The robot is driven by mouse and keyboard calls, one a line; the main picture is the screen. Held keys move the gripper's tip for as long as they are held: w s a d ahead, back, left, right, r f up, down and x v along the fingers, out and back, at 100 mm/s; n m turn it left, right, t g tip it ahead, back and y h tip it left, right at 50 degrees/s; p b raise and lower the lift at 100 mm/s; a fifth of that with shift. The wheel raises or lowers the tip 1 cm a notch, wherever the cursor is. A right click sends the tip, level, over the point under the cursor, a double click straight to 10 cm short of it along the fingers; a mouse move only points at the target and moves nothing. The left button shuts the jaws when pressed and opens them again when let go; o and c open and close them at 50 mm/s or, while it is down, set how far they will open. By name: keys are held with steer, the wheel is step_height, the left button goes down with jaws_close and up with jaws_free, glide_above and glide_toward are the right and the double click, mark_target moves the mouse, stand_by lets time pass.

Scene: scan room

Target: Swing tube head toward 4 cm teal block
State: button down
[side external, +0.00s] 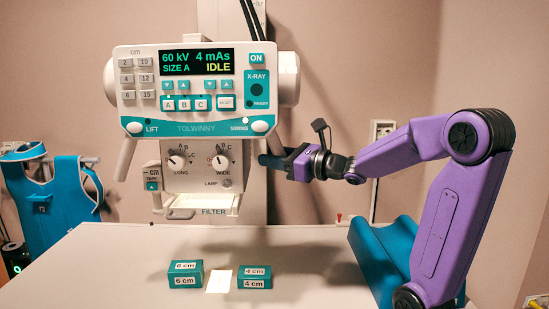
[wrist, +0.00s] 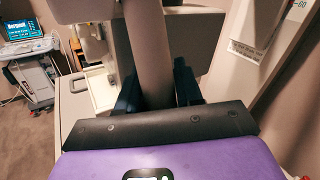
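The tube head (side external: 195,95) hangs over the table, its display reading 60 kV, 4 mAs, SIZE A and IDLE. A grey handle slopes down at its left. The 4 cm teal block (side external: 255,277) lies on the table, below and to the right of the head's FILTER tray (side external: 212,206). My gripper (side external: 271,161) is at the right side of the head. In the wrist view its dark blue fingers (wrist: 158,88) lie against both sides of a grey handle bar (wrist: 153,50) and appear shut on it. The fingertips are partly hidden.
A 6 cm teal block (side external: 185,282) and a white card (side external: 219,281) lie left of the 4 cm block on the pale table (side external: 100,270). A teal apron (side external: 50,195) hangs at the left.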

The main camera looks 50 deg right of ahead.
steer(key=shift+n+g, duration=0.5)
steer(key=shift+g, duration=0.3)
steer(key=shift+s+d+r, duration=0.5)
steer(key=shift+s+r, duration=0.05)
steer(key=shift+r, duration=0.25)
steer(key=shift+s+d+r, duration=0.45)
steer(key=shift+s+r, duration=0.05)
steer(key=shift+r, duration=0.3)
steer(key=c, duration=0.8)
jaws_free()
steer(key=v, duration=1.7)
steer(key=shift+s+a+r, duration=0.1)
steer(key=shift+s+r, duration=0.1)
steer(key=shift+s, duration=0.05)
steer(key=shift+f, duration=0.1)
